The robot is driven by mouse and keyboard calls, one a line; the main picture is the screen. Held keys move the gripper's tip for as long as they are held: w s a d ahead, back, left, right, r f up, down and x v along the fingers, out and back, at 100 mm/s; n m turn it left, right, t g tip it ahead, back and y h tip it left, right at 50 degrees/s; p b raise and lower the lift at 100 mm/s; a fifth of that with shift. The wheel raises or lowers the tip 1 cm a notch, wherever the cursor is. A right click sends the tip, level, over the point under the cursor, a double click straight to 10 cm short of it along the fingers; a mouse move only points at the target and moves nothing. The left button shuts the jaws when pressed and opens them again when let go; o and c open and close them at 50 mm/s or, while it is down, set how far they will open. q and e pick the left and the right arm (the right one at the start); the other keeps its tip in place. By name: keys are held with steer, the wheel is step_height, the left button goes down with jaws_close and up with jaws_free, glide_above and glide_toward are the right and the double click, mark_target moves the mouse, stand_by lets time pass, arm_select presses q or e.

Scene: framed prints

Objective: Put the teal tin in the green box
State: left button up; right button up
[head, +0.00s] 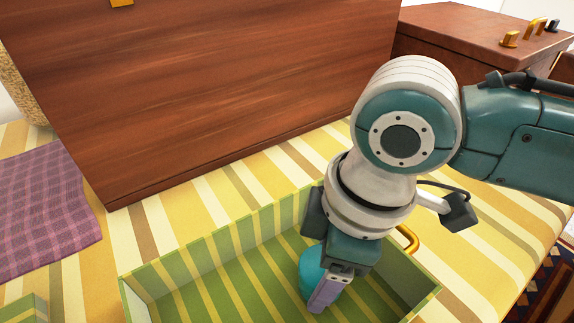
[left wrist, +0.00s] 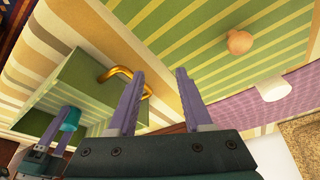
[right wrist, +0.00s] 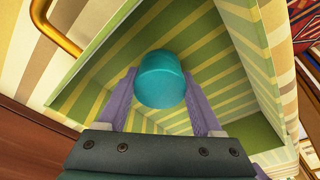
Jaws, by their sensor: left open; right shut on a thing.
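The green box (head: 205,256) is open-topped and striped, standing on the striped cloth at the bottom of the head view. The teal tin (head: 311,272) is partly hidden by my right gripper (head: 322,288), which is shut on it within the box's outline. The right wrist view shows the tin (right wrist: 162,80) between both fingers, with the box's striped inside behind it. I cannot tell whether the tin touches the box floor. My left gripper (left wrist: 157,78) is open and empty; in its view the box (left wrist: 75,78) and its gold handle (left wrist: 120,74) lie beyond the fingers.
A large wooden case (head: 200,85) stands behind the box. A purple checked cloth (head: 45,205) lies at left. A green striped panel with a wooden knob (left wrist: 239,42) and a white cylinder (left wrist: 274,88) show in the left wrist view. A smaller wooden chest (head: 465,40) stands back right.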

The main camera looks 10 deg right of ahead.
steer(key=shift+f, duration=0.1)
steer(key=o, duration=1.1)
steer(key=shift+c, duration=0.2)
arm_select(q)
steer(key=shift+a, duration=0.1)
arm_select(e)
steer(key=o, duration=0.5)
steer(key=shift+c, duration=0.2)
steer(key=r+p, duration=0.2)
steer(key=r, duration=0.1)
steer(key=d+r+p, duration=0.1)
steer(key=r+p, duration=0.2)
steer(key=r, duration=0.1)
steer(key=r+p, duration=0.2)
steer(key=r, duration=0.2)
steer(key=shift+s+d, duration=0.25)
steer(key=s+a+r+m+t+y, duration=0.2)
steer(key=s+a+m, duration=0.2)
steer(key=s, duration=0.1)
arm_select(q)
step_height(320, 180, up, 8)
steer(key=shift+p, duration=0.4)
arm_select(e)
steer(key=s+d+m+h, duration=0.3)
steer(key=s+d+m, duration=0.3)
steer(key=d, duration=0.5)
steer(key=shift+s+d+m+t, duration=0.25)
steer(key=shift+s+m+t, duration=0.15)
steer(key=shift+m, duration=0.1)
